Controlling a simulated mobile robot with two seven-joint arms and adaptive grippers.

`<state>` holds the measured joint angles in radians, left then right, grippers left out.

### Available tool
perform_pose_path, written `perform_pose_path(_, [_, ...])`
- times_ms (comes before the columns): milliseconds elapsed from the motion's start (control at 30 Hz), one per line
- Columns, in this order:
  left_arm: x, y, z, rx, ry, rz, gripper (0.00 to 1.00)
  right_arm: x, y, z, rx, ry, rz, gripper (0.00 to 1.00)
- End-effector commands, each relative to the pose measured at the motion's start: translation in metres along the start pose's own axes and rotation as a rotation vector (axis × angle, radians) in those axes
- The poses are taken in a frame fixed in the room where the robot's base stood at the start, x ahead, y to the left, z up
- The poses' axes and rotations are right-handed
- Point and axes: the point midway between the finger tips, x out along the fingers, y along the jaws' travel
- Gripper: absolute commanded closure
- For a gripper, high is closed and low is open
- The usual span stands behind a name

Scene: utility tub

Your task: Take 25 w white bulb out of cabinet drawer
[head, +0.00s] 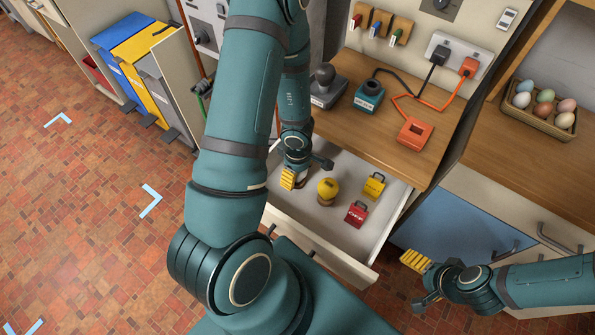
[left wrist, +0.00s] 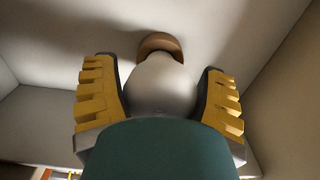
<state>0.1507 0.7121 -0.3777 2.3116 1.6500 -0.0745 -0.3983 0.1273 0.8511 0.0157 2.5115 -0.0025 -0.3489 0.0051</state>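The white bulb (left wrist: 166,82) with a brown base lies in the open drawer; in the left wrist view it sits between my left gripper's two yellow-padded fingers. A small gap shows on each side of it. My left gripper (head: 305,174) is open, low in the left part of the drawer (head: 318,239). In the head view the gripper and arm hide most or all of the bulb. My right gripper (head: 416,282) is open and empty, outside the drawer at lower right.
Also in the drawer are a yellow round item (head: 327,191), a yellow padlock-shaped item (head: 374,186) and a red one (head: 357,213). The wooden counter (head: 362,130) overhangs the drawer's back. An egg tray (head: 540,110) stands at right.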

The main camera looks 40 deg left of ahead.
Motion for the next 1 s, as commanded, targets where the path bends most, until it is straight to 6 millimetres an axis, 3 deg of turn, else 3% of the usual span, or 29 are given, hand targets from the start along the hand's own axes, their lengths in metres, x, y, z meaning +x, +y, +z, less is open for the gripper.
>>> perform_pose_path(33, [0.000,0.000,0.000,0.000,0.000,0.000,0.51,0.000,0.000,0.000,0.000,0.000,0.000,0.12])
perform_pose_path(100, [0.000,0.000,0.000,0.000,0.000,0.000,0.75,0.000,0.000,0.000,0.000,0.000,0.000,0.12])
perform_pose_path(167, [0.000,0.000,0.000,0.000,0.000,0.000,0.83,0.000,0.000,0.000,0.000,0.000,0.000,0.12])
perform_pose_path(1000, [-0.015,0.000,0.000,0.000,0.000,0.000,0.83,-0.015,-0.006,-0.001,0.000,0.000,0.000,0.12])
